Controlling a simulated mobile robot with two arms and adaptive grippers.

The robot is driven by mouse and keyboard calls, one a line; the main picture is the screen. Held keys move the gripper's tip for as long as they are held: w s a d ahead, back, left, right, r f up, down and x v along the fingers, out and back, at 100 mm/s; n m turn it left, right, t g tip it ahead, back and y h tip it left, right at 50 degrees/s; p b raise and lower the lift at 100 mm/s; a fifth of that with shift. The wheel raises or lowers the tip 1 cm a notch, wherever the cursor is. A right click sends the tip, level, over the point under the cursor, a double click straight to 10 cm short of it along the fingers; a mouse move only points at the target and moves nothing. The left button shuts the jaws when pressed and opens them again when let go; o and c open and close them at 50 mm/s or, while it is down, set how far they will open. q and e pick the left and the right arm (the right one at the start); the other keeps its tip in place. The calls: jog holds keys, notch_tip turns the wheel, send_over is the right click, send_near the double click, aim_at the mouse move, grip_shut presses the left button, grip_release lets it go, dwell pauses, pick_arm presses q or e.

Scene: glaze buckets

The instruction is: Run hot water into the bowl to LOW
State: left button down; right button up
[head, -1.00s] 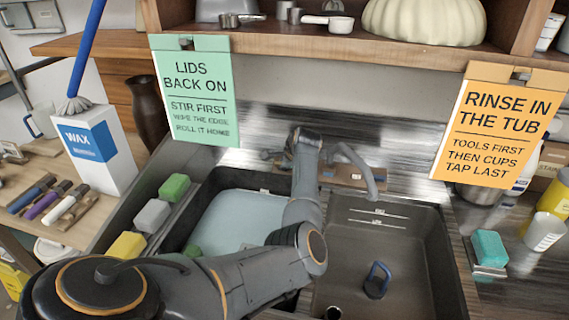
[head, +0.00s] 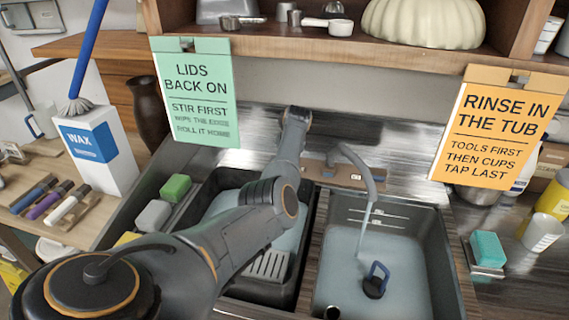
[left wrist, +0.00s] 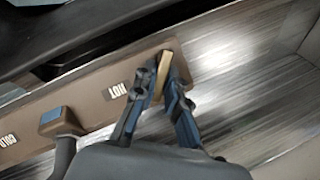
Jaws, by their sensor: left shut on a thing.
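The bowl (head: 336,262) is the right sink basin, with pale bluish water (head: 400,262) in it. Two level lines (head: 377,217) mark its back wall, their words too small to read. The water's edge looks just below the lower line. The grey spout (head: 357,160) pours a thin stream (head: 366,225) into it. In the left wrist view my left gripper (left wrist: 165,88) is shut on a tan tap lever (left wrist: 164,70), beside the HOT label (left wrist: 118,91). In the head view my arm hides this gripper. My right gripper is not in view.
A dark plug with a blue ring (head: 376,280) stands in the bowl. The left basin (head: 212,189) lies under my left arm. Sponges (head: 175,188) line its left edge. A shelf (head: 330,42) with hanging signs overhangs the back. A COLD label (left wrist: 8,140) is left of the spout.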

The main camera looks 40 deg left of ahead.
pick_arm(q)
jog(key=shift+n+h, duration=0.3)
jog(key=shift+n, duration=0.5)
jog(key=c, duration=1.4)
grip_release()
jog(key=v, duration=1.2)
jog(key=shift+a, duration=0.15)
